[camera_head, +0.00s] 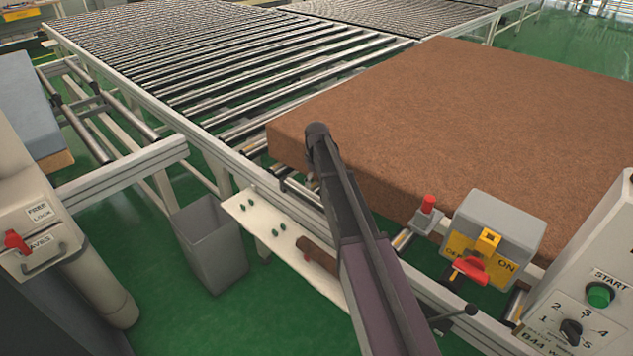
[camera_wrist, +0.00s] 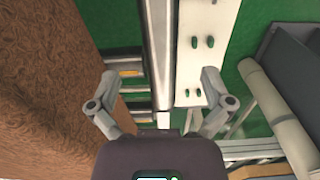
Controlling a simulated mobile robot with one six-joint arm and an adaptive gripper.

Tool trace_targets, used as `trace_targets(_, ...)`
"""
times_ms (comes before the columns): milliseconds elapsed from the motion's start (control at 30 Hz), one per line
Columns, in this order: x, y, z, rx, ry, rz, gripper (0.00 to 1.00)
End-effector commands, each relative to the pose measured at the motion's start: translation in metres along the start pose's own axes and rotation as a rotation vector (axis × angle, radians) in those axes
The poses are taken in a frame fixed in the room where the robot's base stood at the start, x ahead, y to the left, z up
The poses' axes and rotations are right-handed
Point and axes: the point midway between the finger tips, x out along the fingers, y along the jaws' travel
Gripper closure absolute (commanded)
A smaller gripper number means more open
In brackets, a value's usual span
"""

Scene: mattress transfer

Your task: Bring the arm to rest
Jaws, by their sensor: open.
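My arm (camera_head: 355,235) extends from the bottom of the head view up over the near edge of the roller conveyor. My gripper shows in the wrist view (camera_wrist: 161,85), its two grey fingers spread wide with nothing between them. It points down over the conveyor's side rail and a white shelf. In the head view the gripper's fingers are hidden behind the arm or too small to make out. A brown mattress (camera_head: 500,110) lies flat on the conveyor to the right of the arm, and its edge fills the left of the wrist view (camera_wrist: 45,90).
The roller conveyor (camera_head: 240,75) stretches away at the back. The white shelf (camera_head: 262,232) with small green pegs and a grey bin (camera_head: 208,245) stand left of my arm. A switch box (camera_head: 495,228) and a START panel (camera_head: 590,300) stand at right. Green floor (camera_head: 250,325) is clear in front.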

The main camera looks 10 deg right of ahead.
Motion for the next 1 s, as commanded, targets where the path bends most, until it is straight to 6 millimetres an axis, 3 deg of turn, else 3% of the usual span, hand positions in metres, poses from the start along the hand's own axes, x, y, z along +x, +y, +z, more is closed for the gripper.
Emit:
trace_targets(367, 0.0, 0.0, 0.001, 0.001, 0.0, 0.0, 0.0)
trace_targets(567, 0.0, -0.011, 0.016, 0.031, 0.0, 0.0, 0.0)
trace_targets(767, -0.001, -0.04, 0.058, 0.131, 0.0, 0.0, 0.0)
trace_targets(1000, -0.002, -0.089, 0.129, 0.315, 0.0, 0.001, 0.0)
